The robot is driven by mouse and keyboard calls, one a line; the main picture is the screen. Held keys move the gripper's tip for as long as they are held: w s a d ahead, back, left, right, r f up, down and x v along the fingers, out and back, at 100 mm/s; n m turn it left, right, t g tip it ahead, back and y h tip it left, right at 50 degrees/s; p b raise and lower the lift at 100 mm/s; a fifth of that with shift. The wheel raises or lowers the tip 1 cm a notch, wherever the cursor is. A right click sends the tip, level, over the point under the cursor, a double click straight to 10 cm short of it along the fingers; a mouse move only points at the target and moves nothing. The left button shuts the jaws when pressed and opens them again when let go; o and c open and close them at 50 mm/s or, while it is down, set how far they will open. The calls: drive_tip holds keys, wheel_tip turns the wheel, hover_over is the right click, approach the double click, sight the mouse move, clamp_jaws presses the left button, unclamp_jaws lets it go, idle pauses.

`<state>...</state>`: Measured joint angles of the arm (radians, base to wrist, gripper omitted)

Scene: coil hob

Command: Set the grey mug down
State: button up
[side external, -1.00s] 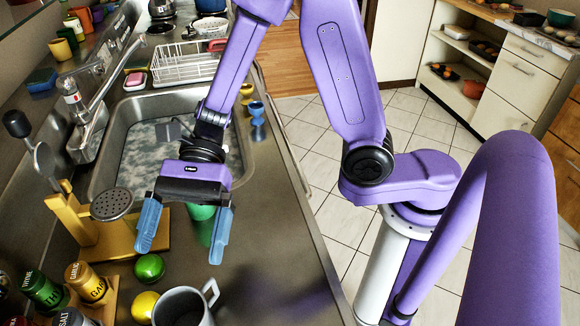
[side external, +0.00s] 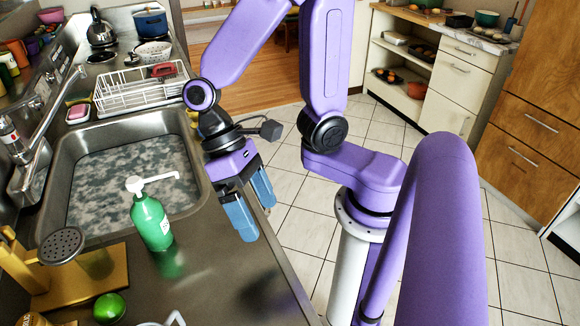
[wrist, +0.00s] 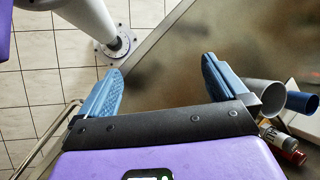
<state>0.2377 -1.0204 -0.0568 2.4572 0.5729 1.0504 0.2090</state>
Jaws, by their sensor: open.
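The grey mug (side external: 174,319) is almost wholly cut off by the bottom edge of the side view. Only its handle and a bit of rim show, at the counter's near end. In the wrist view a grey round vessel (wrist: 264,93), which looks like the mug, shows at the right, partly behind the right finger. My gripper (side external: 250,207) is open and empty, with its blue fingers pointing down by the counter's front edge, well apart from the mug. In the wrist view the gripper (wrist: 161,70) has nothing between its fingers.
A green soap bottle (side external: 151,222) stands on the counter left of my gripper, beside the sink (side external: 60,170). A green ball (side external: 109,308) lies near the yellow stand (side external: 105,270). A blue cylinder (wrist: 301,103) is beside the grey vessel. The counter's front strip (side external: 225,285) is clear.

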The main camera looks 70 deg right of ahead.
drive_tip(key=s+d+n+t+h, duration=0.2)
drive_tip(key=d+n+t, duration=0.3)
drive_tip(key=d+n, duration=0.4)
drive_tip(key=shift+d+r, duration=0.35)
drive_tip(key=shift+d, duration=0.05)
drive_tip(key=shift+s+d+r+n+t, duration=0.1)
drive_tip(key=shift+d+n+t, duration=0.05)
drive_tip(key=shift+n+t, duration=0.3)
drive_tip(key=shift+c, duration=0.3)
drive_tip(key=c, duration=1)
